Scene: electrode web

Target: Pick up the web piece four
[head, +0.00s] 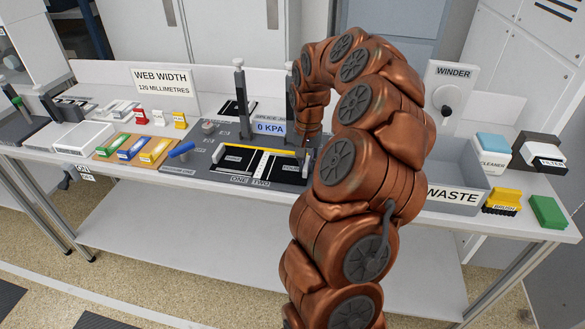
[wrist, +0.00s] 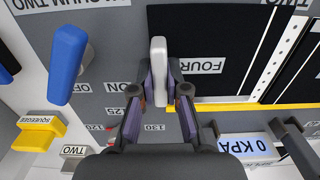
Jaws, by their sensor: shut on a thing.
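Web piece four (wrist: 205,40) is a black sheet with a white FOUR label. In the wrist view it lies flat on the dark plate, and in the head view it is the right-hand black piece (head: 287,170). My gripper (wrist: 160,88) is shut on a pale grey upright tab (wrist: 158,58) at the outer edge of web piece four. I cannot tell whether the tab is part of the piece. In the head view my arm hides much of the gripper and the plate's right side.
A blue lever (wrist: 67,62) stands beside the gripper. A yellow strip (wrist: 240,106) runs along the plate's far edge, near the 0 KPA display (head: 270,127). The WASTE bin (head: 455,183) stands right of my arm. Colored blocks (head: 138,148) sit on a tray at left.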

